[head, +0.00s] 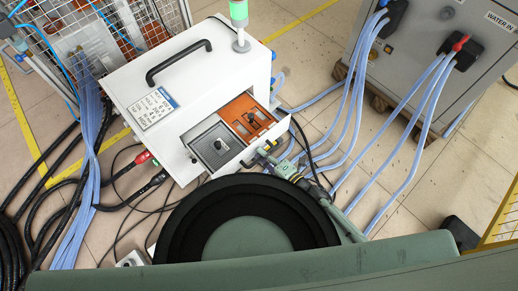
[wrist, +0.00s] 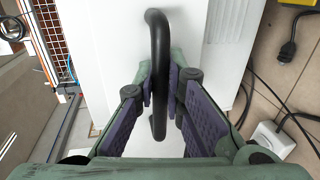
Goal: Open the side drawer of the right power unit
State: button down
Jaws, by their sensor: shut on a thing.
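The white power unit (head: 150,75) stands left of centre in the head view, with a black carrying handle (head: 178,62) on top. Its side drawer (head: 200,168) is out from the body, and a grey part and an orange part show inside. My gripper (head: 268,156) is at the drawer's outer front, partly hidden by my own arm. In the wrist view, the black drawer handle (wrist: 159,35) runs between the two purple-padded fingers of my gripper (wrist: 161,90). The fingers are shut on it.
Blue hoses (head: 345,115) run from a grey cabinet (head: 440,65) at the right. More hoses and black cables (head: 85,150) lie at the left beside a wire-mesh cage (head: 85,35). Loose cables cross the floor below the unit.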

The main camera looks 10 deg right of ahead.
dwell(0.3)
jog(key=c, duration=1.9)
grip_release()
jog(key=shift+r, duration=0.1)
jog(key=shift+r, duration=0.35)
jog(key=o, duration=1.3)
notch_tip(320, 180, up, 9)
jog(key=shift+w+d+f, duration=0.1)
jog(key=shift+f, duration=0.1)
jog(key=shift+r, duration=0.6)
jog(key=c, duration=0.7)
jog(key=shift+f, duration=0.1)
jog(key=c, duration=0.6)
jog(key=shift+f, duration=0.2)
